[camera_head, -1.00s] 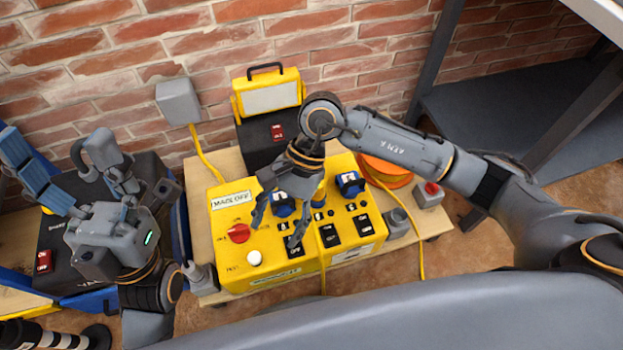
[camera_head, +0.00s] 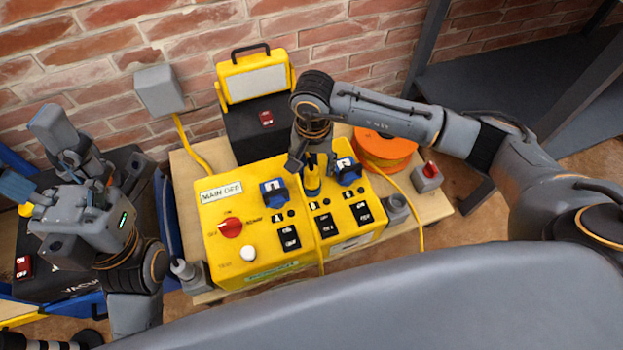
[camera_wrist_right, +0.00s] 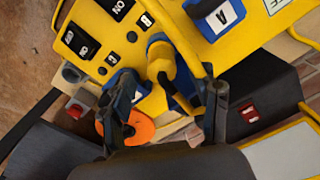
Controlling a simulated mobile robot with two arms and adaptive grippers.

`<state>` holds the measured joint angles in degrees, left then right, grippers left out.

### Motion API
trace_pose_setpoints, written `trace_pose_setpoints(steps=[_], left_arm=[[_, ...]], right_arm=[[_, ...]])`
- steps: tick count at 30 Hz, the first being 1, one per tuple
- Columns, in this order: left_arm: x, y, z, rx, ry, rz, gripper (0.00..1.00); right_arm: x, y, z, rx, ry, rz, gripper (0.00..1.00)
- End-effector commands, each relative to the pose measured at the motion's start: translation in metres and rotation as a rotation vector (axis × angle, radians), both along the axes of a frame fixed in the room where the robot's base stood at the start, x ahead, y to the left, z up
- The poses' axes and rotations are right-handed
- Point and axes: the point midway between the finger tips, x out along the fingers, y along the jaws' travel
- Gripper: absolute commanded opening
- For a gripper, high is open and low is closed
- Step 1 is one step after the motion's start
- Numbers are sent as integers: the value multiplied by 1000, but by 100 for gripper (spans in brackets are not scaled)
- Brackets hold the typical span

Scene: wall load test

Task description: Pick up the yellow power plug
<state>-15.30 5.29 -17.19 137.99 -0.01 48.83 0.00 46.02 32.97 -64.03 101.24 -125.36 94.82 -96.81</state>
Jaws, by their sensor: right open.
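The yellow power plug (camera_head: 312,184) stands in the middle socket of the yellow power box (camera_head: 222,270), between two blue-capped sockets. A yellow cable runs down from it over the box front. My right gripper (camera_head: 310,158) is directly above the plug and partly hides it. In the right wrist view, my right gripper (camera_wrist_right: 170,98) is open, with its two fingers on either side of the plug (camera_wrist_right: 162,62). I cannot tell whether they touch it. My left gripper (camera_head: 52,150) is at the left, away from the box; its finger opening is unclear.
A yellow-and-black lamp case (camera_head: 252,130) stands behind the box. An orange cable reel (camera_head: 388,150) and a grey red-switch box (camera_head: 427,178) are at the right. A grey wall box (camera_head: 160,88) hangs on the brick wall. The wooden board (camera_head: 436,195) has little free room.

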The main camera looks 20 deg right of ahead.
Motion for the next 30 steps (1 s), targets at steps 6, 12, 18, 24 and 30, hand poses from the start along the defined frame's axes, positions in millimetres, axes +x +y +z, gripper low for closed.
trace_pose_setpoints(steps=[6,12,18,24,30], left_arm=[[3,-2,4,4,-65,4,75],[4,-3,11,7,-86,5,75],[4,-3,12,7,-85,5,75],[4,-3,12,7,-85,5,75],[4,-3,12,7,-85,4,75]], right_arm=[[3,1,-37,1,3,-1,61],[3,0,-49,0,1,0,61],[3,0,-48,0,0,0,61],[3,0,-48,0,1,0,22],[3,0,-48,0,0,0,0]])
